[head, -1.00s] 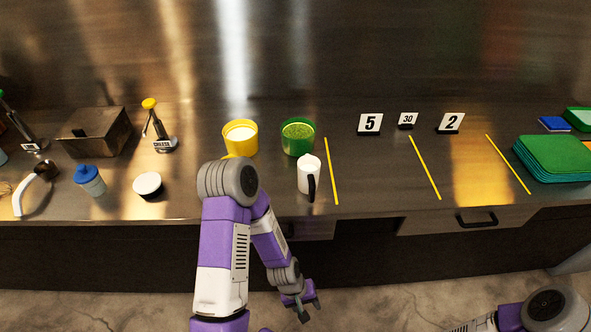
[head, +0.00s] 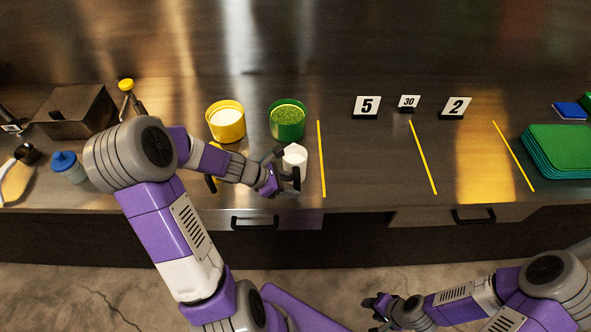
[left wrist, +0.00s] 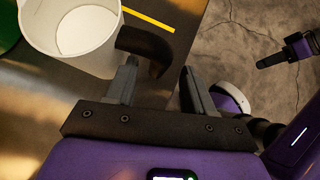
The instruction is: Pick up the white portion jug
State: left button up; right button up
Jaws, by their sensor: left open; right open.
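The white portion jug (head: 294,155) stands upright on the steel counter, just in front of the green tub. Its black handle shows in the left wrist view (left wrist: 150,47), beside the white cup body (left wrist: 68,52). My left gripper (head: 289,168) is open at the jug's handle side. In the left wrist view the handle reaches into the space between the fingertips (left wrist: 158,66), nearer the left finger. I cannot tell whether they touch. The gripper partly hides the jug in the head view. My right gripper (head: 376,308) is open and empty, low in front of the counter.
A yellow tub (head: 226,122) and a green tub (head: 288,120) of green bits stand behind. A yellow line (head: 321,160) lies right of the jug, with number signs (head: 367,106) further back. The counter between the yellow lines is clear.

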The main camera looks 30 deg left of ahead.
aim_at(298, 188)
pick_arm(q)
jog(key=b+x, duration=0.1)
jog(key=x, duration=0.3)
jog(key=shift+a+f, duration=0.1)
jog(key=shift+f, duration=0.05)
grip_shut()
